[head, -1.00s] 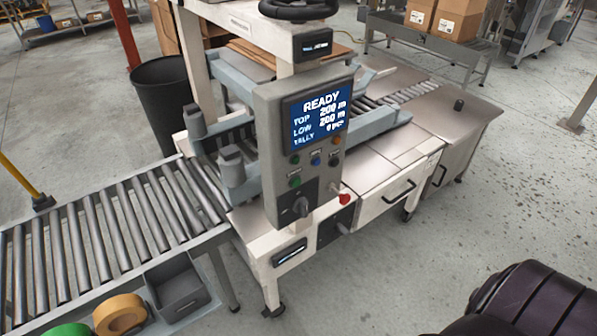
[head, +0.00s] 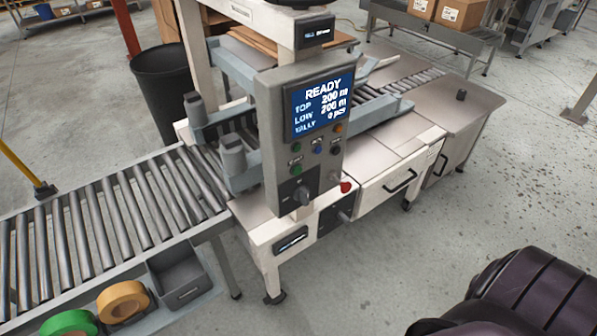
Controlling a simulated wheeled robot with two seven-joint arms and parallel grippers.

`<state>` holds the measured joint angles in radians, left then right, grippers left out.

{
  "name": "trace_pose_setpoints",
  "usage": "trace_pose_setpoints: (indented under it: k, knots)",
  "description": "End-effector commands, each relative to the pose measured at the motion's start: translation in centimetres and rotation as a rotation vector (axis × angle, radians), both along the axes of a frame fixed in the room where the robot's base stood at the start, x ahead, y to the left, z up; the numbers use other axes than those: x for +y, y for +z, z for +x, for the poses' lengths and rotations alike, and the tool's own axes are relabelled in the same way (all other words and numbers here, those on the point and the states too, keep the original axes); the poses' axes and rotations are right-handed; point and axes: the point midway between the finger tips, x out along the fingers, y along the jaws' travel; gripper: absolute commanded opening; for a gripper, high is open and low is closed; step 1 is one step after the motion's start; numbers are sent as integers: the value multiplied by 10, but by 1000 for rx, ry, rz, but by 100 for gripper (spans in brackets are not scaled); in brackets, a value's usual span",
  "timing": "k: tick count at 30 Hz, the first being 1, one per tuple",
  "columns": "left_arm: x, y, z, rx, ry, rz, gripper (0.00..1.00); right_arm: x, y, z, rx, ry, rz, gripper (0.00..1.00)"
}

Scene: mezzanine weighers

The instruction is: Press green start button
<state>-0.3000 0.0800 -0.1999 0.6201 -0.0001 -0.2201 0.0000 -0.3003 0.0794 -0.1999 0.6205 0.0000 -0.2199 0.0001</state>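The control panel (head: 269,150) is a grey upright box on the front of a machine. Its blue screen (head: 319,104) reads READY, with TOP, LOW and TALLY lines below. Two green buttons show under the screen, an upper green button (head: 297,147) and a lower green button (head: 295,170). Their labels are too small to read, so I cannot tell which one is start. A blue button (head: 318,149), an orange button (head: 338,128) and a dark rotary knob (head: 300,195) are on the same panel. Neither gripper is in view.
A black waste bin (head: 165,95) stands behind. Floor in front of the machine is clear.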

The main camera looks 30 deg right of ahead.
Motion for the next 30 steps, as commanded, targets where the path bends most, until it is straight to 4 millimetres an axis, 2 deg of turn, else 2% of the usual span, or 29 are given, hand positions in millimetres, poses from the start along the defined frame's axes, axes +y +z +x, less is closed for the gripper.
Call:
trace_pose_setpoints:
  k: [1, 5, 6, 30]
  knots:
    - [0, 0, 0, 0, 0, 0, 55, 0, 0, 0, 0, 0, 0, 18]
    - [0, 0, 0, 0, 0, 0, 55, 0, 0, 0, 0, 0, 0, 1]
    - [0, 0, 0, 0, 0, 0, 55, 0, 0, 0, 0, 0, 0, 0]
    - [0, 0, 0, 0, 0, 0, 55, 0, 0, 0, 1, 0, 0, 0]
